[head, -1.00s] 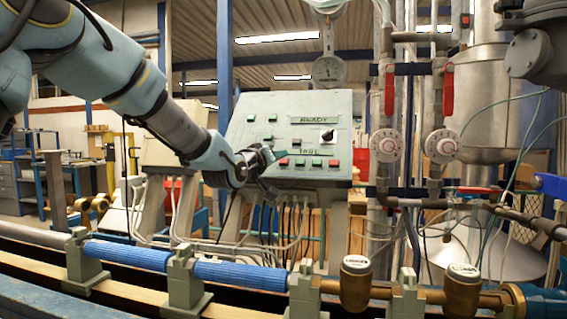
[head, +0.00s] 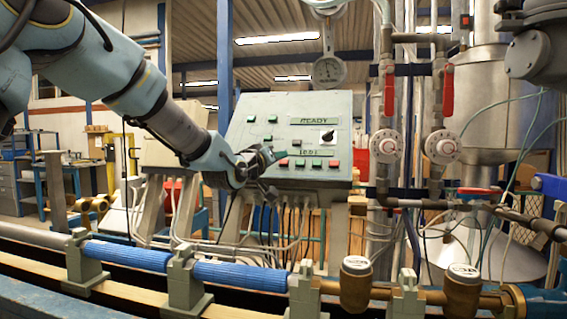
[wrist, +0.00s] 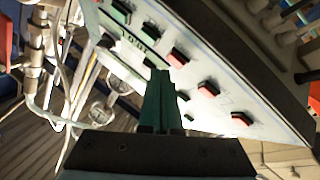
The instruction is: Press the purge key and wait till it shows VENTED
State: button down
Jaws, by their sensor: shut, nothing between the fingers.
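The grey-green control panel (head: 230,140) stands tilted back behind the pipe bench. Its upper display (head: 314,120) reads READY; a smaller readout (head: 307,154) below has digits too small to read surely. A row of red and green keys (head: 317,163) runs along the panel's lower part, with more green keys at the left. The key labels are not legible, so I cannot tell which is the purge key.
A black selector knob (head: 327,135) sits at the panel's right. Pipes with red-handled valves (head: 447,90) and round white dials (head: 386,145) stand further right. Blue pipe sections (head: 240,275) and brass meters (head: 355,283) run along the bench in front.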

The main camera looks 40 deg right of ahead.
jog(key=shift+f, duration=0.1)
dwell(0.7)
jog(key=shift+w+d+f+b, duration=0.15)
jog(key=shift+w+d+b, duration=0.1)
jog(key=shift+b, duration=0.15)
jog(key=shift+w+d+f, duration=0.1)
jog(key=shift+d+f, duration=0.15)
jog(key=shift+f, duration=0.05)
dwell(0.6)
jog(key=shift+a+r, duration=0.1)
dwell(0.3)
jog(key=shift+s+a+r, duration=0.35)
jog(key=shift+a+r, duration=0.1)
jog(key=shift+s+a+r, duration=0.5)
jog(key=shift+a+r, duration=0.3)
jog(key=shift+r, duration=0.05)
jog(key=shift+s+a+r, duration=0.5)
jog(key=shift+a+r, duration=0.25)
jog(key=shift+r, duration=0.1)
jog(key=shift+s+a+r+p, duration=0.25)
jog(key=shift+a+r+p, duration=0.1)
jog(key=shift+a+r, duration=0.1)
